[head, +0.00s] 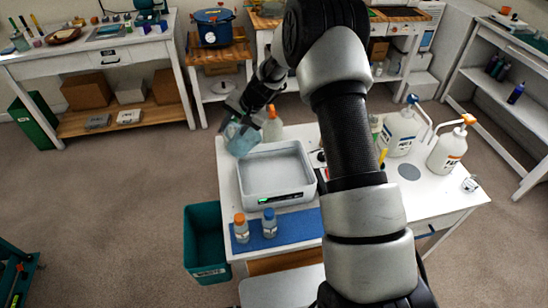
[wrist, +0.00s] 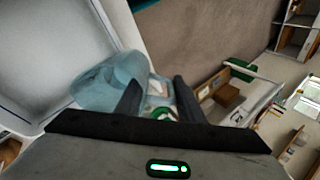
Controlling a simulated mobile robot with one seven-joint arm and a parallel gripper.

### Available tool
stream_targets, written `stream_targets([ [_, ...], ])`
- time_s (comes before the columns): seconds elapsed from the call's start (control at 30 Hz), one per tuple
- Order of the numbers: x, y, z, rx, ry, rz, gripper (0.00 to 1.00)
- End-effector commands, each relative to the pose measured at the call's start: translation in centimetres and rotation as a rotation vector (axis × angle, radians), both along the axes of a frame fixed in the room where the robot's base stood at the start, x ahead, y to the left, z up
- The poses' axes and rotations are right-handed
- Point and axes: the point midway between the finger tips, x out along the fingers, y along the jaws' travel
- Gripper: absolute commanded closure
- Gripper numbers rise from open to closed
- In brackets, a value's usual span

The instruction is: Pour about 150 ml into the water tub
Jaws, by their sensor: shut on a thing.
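The water tub is likely the wide pale grey tub (head: 243,182) on the white table, with a small green display at its front edge. The wrist view shows part of its rim and inside (wrist: 112,38). I cannot tell how much liquid is in it. My gripper (wrist: 158,98) is shut on a translucent pale blue cup (head: 240,139), which also shows in the wrist view (wrist: 98,84). The cup is tilted, above the tub's far left corner. I see no stream of liquid, and the level in the cup is unclear.
Two small bottles, orange-capped (head: 241,228) and blue-capped (head: 269,223), stand on a blue mat (head: 300,228) before the tub. A clear orange-capped bottle (head: 272,127) is behind it. White jugs (head: 399,132) (head: 446,150) stand right. A teal bin (head: 205,240) is on the floor.

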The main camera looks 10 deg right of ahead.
Motion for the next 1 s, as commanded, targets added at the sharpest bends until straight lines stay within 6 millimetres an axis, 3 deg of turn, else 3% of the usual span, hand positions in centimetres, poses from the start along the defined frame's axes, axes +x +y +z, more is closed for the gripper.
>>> stream_targets([
  [0.3,1.4,2.3,-0.2,-0.186,0.106,0.01,1.0],
  [0.4,1.6,2.7,-1.3,-0.25,0.153,0.009,1.0],
  [0.53,2.0,3.2,-2.2,-0.321,0.199,0.005,1.0],
  [1.0,2.6,3.8,-2.3,-0.458,0.291,0.0,1.0],
])
